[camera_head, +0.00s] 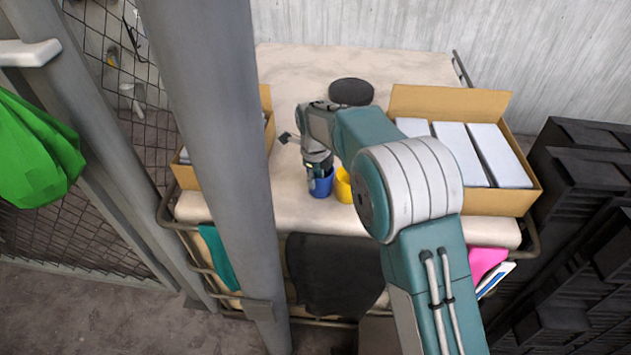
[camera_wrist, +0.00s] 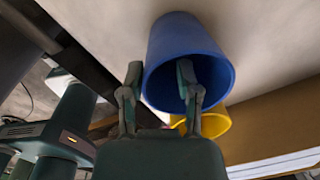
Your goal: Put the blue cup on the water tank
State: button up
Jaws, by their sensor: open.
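The blue cup (camera_head: 321,186) is near the front edge of the cream water tank (camera_head: 290,75), whose flat top has a metal tube frame. In the wrist view, the cup (camera_wrist: 183,38) has its mouth facing me. My gripper (camera_wrist: 159,73) is open and straddles the cup's wall: one finger is inside the mouth, the other outside to the left. In the head view, my gripper (camera_head: 319,167) reaches down over the cup and hides part of it. Whether the cup's base touches the tank top cannot be told.
A yellow cup (camera_head: 343,187) stands close beside the blue one, partly hidden by my arm. A cardboard box (camera_head: 500,203) with white items is at right, another box (camera_head: 187,178) at left behind a grey post (camera_head: 215,120). A black round lid (camera_head: 351,92) lies behind.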

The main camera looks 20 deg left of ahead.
notch_tip(320, 180, up, 10)
jog(key=shift+s+r, duration=0.15)
jog(key=shift+s, duration=0.05)
jog(key=s+d+r+n+t, duration=0.1)
jog(key=s+d+r+n, duration=0.15)
jog(key=d+r, duration=0.4)
jog(key=s+d+r+n, duration=0.1)
jog(key=d+r+n, duration=0.25)
jog(key=d, duration=0.55)
jog(key=s+d+r+n+t, duration=0.1)
jog(key=s+d+r+n, duration=0.2)
jog(key=d, duration=0.5)
jog(key=s+d+f+n+t, duration=0.2)
jog(key=s+d+n, duration=0.8)
jog(key=s+d, duration=0.6)
jog(key=shift+s+d+n+t, duration=0.15)
jog(key=shift+s+n+t, duration=0.15)
jog(key=shift+s+t, duration=0.5)
jog(key=shift+s, duration=0.15)
